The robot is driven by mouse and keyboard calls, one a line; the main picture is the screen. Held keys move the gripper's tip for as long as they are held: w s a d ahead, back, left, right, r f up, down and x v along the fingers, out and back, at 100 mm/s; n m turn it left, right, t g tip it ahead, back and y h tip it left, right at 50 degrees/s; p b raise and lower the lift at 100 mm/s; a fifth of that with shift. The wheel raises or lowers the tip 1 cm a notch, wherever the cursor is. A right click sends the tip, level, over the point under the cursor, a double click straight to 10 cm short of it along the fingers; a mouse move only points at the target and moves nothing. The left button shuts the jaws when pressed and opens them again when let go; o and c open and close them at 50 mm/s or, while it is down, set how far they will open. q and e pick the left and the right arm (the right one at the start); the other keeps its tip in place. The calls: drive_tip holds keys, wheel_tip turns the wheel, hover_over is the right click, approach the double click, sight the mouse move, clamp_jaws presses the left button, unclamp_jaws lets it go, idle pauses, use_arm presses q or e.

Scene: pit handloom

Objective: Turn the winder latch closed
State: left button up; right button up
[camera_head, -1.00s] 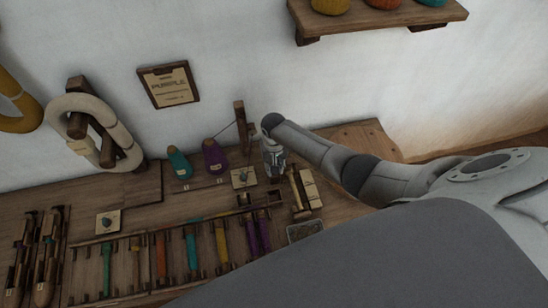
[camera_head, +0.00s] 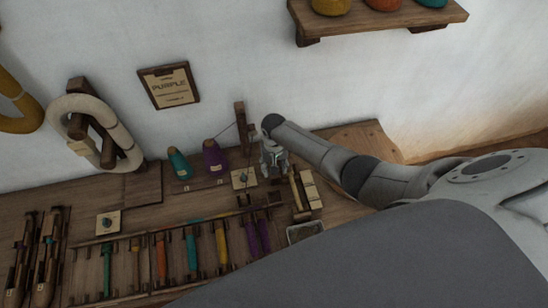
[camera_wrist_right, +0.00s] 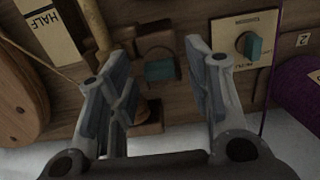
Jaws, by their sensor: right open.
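My right gripper (camera_head: 275,172) hangs over the winder area at the right of the bench. In the right wrist view my right gripper (camera_wrist_right: 160,65) is open, with a finger on each side of a small teal piece (camera_wrist_right: 160,70) on a dark wooden block. This piece looks like the winder latch; it sits between the fingers with gaps on both sides. In the head view the gripper hides it. A teal knob (camera_wrist_right: 252,46) on a cream plate (camera_wrist_right: 232,28) is right of the fingers in the wrist view. My left gripper is not in view.
A purple cone (camera_head: 214,158) and a teal cone (camera_head: 179,165) stand left of the gripper. A wooden post (camera_head: 241,125) rises behind it. A rack of coloured bobbins (camera_head: 192,250) lies in front. A cream card (camera_head: 311,189) is to the right. The bench's right end (camera_head: 358,138) is clear.

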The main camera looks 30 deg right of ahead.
wheel_tip(320, 180, up, 12)
idle(0.6)
idle(0.5)
